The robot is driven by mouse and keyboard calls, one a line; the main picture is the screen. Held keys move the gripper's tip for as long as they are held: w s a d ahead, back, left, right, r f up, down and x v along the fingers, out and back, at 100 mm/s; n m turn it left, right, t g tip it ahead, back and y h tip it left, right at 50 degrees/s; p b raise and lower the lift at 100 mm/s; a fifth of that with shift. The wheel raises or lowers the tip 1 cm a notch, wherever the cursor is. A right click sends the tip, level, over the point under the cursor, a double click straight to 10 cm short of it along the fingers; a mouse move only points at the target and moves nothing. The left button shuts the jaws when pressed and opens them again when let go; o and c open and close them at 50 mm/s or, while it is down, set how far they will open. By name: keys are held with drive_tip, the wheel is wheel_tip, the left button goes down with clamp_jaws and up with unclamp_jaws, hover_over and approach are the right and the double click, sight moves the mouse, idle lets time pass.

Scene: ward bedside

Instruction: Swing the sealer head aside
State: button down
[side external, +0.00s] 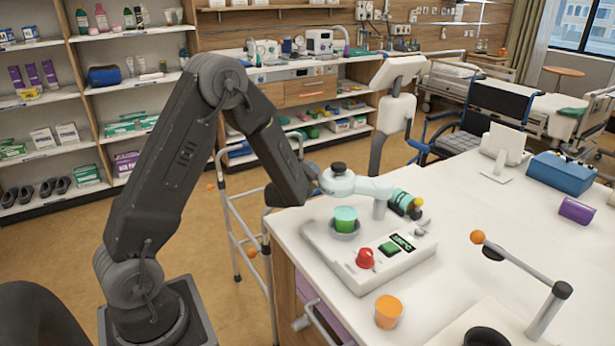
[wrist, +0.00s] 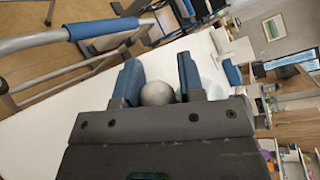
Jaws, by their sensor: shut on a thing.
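The sealer (side external: 390,262) is a white base on the counter with a red button and a green display. Its pale sealer head (side external: 345,184) lies on a horizontal arm from a short post and is above a green cup (side external: 345,218) in a round nest. A black knob tops the head. My gripper (wrist: 158,82) is shut on a grey ball (wrist: 158,94), between its blue fingers in the wrist view. In the side view my arm reaches the head's left side, where the fingertips are hard to make out. Part of a pale teal surface shows beside the right finger.
An orange cup (side external: 388,312) stands in front of the sealer. A walker (side external: 236,225) stands close by the counter's left edge. A blue box (side external: 560,173) and purple cylinder (side external: 577,210) are farther right.

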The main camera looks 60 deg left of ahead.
drive_tip(key=shift+s+f, duration=0.2)
drive_tip(key=shift+f, duration=0.2)
drive_tip(key=c, duration=1)
unclamp_jaws()
drive_tip(key=shift+c, duration=0.2)
drive_tip(key=shift+o, duration=1.2)
drive_tip(key=shift+w+r, duration=0.15)
drive_tip(key=shift+r, duration=0.05)
drive_tip(key=shift+d, duration=0.1)
drive_tip(key=v, duration=1.3)
drive_tip(key=shift+s+r, duration=0.15)
drive_tip(key=shift+s, duration=0.2)
drive_tip(key=shift+d, duration=0.15)
drive_tip(key=shift+c, duration=0.2)
